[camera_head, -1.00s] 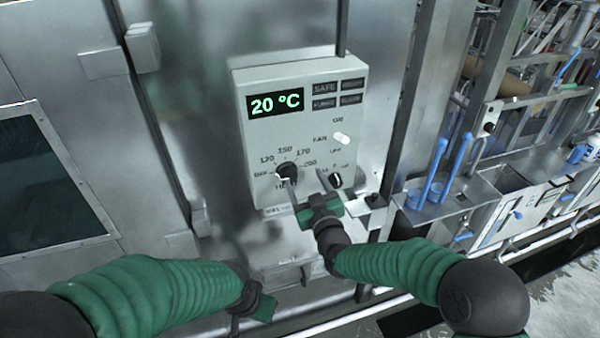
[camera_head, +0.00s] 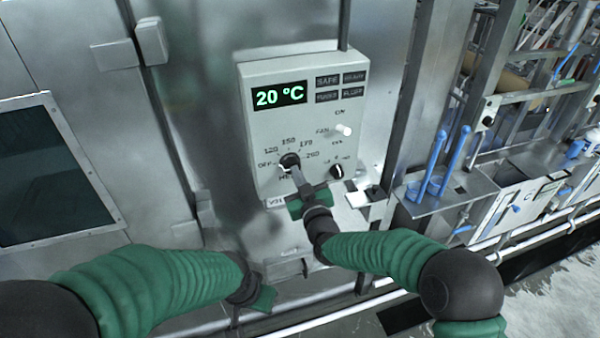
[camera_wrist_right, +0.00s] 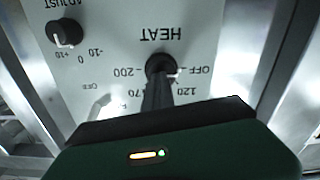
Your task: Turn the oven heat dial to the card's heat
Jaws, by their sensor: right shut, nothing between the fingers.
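The grey control box (camera_head: 262,135) on the oven wall has a black heat dial (camera_head: 289,161) with marks from OFF through 120, 150 and 170 to 200. Its white pointer is at the OFF side. In the right wrist view the dial (camera_wrist_right: 161,67) appears upside down, its pointer towards OFF. My right gripper (camera_head: 296,172) is shut and empty, its fingertips at the dial; I cannot tell whether they touch it. The fingers also show in the right wrist view (camera_wrist_right: 157,92), covering part of the scale. My left gripper (camera_head: 262,297) is low, its fingers unclear. I cannot make out the card.
A white fan switch (camera_head: 344,130) and a black adjust knob (camera_head: 337,171) lie right of the dial. A metal shelf (camera_head: 450,192) with blue-handled tools stands further right. A windowed door (camera_head: 110,205) is at left.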

